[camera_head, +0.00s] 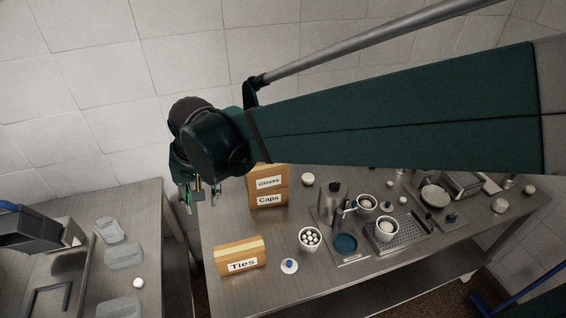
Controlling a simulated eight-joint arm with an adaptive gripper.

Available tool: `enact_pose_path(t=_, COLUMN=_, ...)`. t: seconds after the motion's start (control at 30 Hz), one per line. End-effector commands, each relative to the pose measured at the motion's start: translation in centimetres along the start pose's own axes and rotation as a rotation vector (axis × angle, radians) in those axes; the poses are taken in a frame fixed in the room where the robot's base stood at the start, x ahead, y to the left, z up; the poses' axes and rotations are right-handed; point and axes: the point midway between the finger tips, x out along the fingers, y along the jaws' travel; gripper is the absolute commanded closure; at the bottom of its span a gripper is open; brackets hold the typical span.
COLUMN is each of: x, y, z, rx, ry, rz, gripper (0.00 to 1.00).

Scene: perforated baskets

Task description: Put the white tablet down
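My gripper (201,197) hangs from my dark green arm at centre left, with its fingers pointing down. It is above the gap between the two tables, near the left end of the right one. The fingers are small and dark here; I cannot tell whether they hold anything. I cannot single out the white tablet for certain. A small white round piece (139,283) lies on the left table, and a white cup (310,240) on the right table holds several white round pieces.
Boxes labelled Gloves and Caps (268,184) and Ties (240,255) stand on the right metal table (285,225). Clear trays (124,256) lie on the left table. A tiled wall stands behind.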

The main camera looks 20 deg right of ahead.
Motion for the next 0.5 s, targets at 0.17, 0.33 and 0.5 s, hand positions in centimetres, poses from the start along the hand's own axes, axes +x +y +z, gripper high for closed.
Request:
enact_pose_path(t=0.17, x=-2.1, y=4.2, z=0.2, rx=-0.009, ry=0.048, rz=-0.006, gripper=0.68)
enact_pose_path(t=0.33, x=-3.8, y=7.8, z=0.7, rx=-0.022, ry=0.094, rz=-0.008, gripper=0.68)
enact_pose_path(t=0.5, x=-5.3, y=11.3, z=1.5, rx=-0.037, ry=0.141, rz=-0.004, gripper=0.68)
